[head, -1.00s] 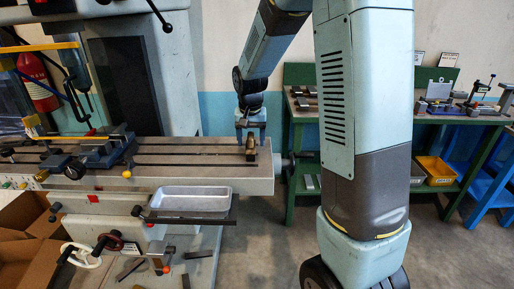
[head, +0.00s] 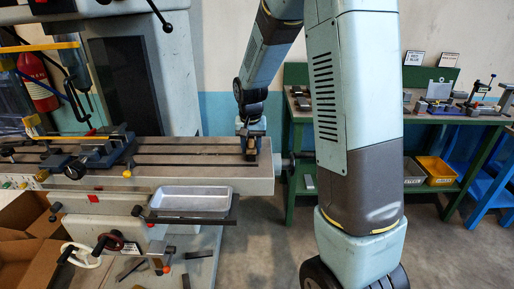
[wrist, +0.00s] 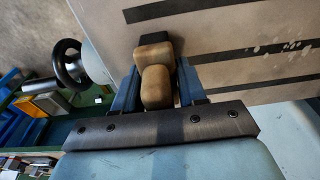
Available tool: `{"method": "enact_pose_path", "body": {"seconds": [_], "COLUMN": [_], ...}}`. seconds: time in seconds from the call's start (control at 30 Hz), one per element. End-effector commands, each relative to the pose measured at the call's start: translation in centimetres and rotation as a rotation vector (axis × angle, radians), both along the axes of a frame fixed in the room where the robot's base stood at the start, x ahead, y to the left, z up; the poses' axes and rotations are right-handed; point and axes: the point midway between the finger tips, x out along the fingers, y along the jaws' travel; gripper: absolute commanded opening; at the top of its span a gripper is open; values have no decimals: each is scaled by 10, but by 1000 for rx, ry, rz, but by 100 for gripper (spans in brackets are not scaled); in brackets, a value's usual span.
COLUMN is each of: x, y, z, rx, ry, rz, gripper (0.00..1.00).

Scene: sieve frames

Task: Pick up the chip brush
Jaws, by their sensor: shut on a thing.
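The chip brush (wrist: 157,86) has a tan wooden handle and a dark end. In the wrist view it stands between the two blue fingers of my gripper (wrist: 160,76), which are shut on it. In the head view the brush (head: 249,146) is small, at the right end of the grey slotted machine table (head: 205,182). My gripper (head: 250,132) is right at it there, partly covered. I cannot tell whether the brush touches the table or is just clear of it.
A blue-grey vise (head: 98,152) is clamped on the left of the table. A metal tray (head: 190,199) hangs at its front edge. A handwheel (wrist: 70,66) sits at the table's end. A green bench (head: 300,119) stands behind. The table between vise and brush is mostly clear.

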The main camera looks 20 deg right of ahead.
Motion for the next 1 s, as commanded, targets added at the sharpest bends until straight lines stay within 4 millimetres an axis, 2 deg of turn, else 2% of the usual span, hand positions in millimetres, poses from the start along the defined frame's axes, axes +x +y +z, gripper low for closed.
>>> {"method": "enact_pose_path", "body": {"seconds": [0.03, 0.13, 0.47, 0.67, 1.0], "x": [0, 0, 1, 1, -45], "y": [0, 0, -1, -1, -3], "z": [0, 0, 5, 32, 87], "rx": [0, 0, 0, 1, 1], "ry": [0, 0, -2, -4, -5], "rz": [0, 0, -1, -1, -2], "gripper": [17, 8, 7, 7, 7]}}
